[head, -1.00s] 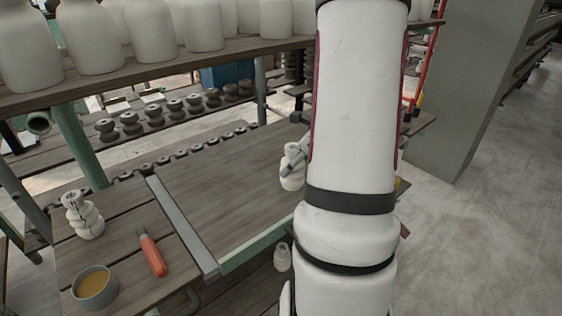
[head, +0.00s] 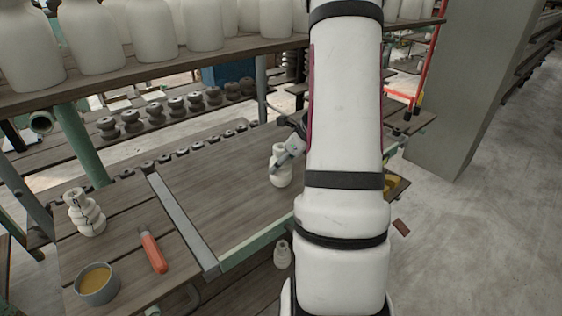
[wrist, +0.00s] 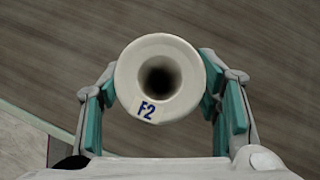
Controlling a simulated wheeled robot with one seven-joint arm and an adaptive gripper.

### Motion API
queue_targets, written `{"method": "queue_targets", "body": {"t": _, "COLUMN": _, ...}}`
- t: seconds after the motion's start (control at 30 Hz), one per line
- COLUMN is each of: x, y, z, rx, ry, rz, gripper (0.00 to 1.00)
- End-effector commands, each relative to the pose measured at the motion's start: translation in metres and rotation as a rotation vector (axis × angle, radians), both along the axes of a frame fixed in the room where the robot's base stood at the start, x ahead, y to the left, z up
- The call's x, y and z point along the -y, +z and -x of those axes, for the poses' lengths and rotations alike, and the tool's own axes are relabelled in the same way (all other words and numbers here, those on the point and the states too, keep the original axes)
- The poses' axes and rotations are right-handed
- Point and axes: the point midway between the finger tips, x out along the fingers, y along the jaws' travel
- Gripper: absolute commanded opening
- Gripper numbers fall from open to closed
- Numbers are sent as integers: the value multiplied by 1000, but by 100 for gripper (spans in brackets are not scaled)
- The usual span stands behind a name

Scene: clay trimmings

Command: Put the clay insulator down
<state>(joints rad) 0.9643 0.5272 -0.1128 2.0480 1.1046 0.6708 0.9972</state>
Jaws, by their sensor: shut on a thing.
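The clay insulator (head: 281,177) is off-white and stands about upright over the right part of the wooden tabletop (head: 220,190). In the wrist view I look down on its round rim (wrist: 190,85), with a dark central hole and a small label with blue characters. My gripper (wrist: 160,92) is shut on the insulator, with one teal-padded finger on each side. In the head view my gripper (head: 290,154) shows only partly, left of my arm. I cannot tell whether the insulator's base touches the tabletop.
A grey metal strip (head: 183,222) divides the tabletop from the left planks. Dark insulators (head: 182,152) line the back. The tabletop's middle is clear.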

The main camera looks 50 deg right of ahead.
Motion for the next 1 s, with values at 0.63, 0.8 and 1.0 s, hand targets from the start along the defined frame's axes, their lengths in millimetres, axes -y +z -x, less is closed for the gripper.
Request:
{"method": "queue_targets", "body": {"t": 0.63, "x": 0, "y": -1, "z": 0, "rx": 0, "ry": 0, "rz": 0, "gripper": 77}}
{"method": "queue_targets", "body": {"t": 0.8, "x": 2, "y": 11, "z": 6, "rx": 2, "ry": -2, "rz": 3, "gripper": 77}}
{"method": "queue_targets", "body": {"t": 1.0, "x": 5, "y": 45, "z": 27, "rx": 3, "ry": -1, "rz": 5, "gripper": 77}}
